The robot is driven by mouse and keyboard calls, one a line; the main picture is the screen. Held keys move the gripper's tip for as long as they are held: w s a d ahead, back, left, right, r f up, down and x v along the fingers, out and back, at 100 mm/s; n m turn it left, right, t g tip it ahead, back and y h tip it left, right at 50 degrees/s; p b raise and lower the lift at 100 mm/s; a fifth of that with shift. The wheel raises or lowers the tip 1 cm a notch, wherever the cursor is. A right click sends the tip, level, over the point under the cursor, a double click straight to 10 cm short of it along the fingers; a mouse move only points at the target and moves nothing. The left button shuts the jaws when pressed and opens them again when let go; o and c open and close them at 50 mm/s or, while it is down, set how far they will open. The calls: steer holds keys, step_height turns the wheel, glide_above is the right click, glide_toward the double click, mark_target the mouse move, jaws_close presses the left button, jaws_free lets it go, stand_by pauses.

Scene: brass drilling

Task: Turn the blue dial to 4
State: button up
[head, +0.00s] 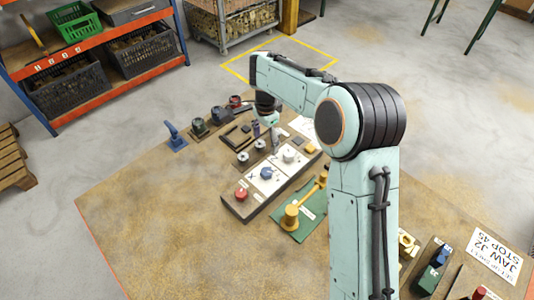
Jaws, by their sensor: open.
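The blue dial (266,173) sits on a white plate on a long brown panel (262,206) in the middle of the table. The markings around it are too small to read, so I cannot tell its setting. My gripper (266,138) hangs below the end of my arm, beyond the blue dial in the picture, pointing down. It is open and appears empty, apart from the dial. Its fingers are small and hard to make out against the panel's far side.
A yellow handled part (292,212) lies on a green board to the right. A blue part (174,137) stands at the far left. The table's left front is clear.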

mark_target(267, 169)
steer(key=f+n, duration=0.1)
steer(key=n, duration=0.1)
steer(key=f+n, duration=0.1)
steer(key=n, duration=0.1)
steer(key=f+n, duration=0.2)
steer(key=n, duration=0.1)
steer(key=shift+w+d+f, duration=0.1)
steer(key=shift+w+d, duration=0.15)
steer(key=shift+d, duration=0.05)
step_height(267, 169, down, 8)
steer(key=shift+s+r, duration=0.1)
steer(key=shift+s, duration=0.05)
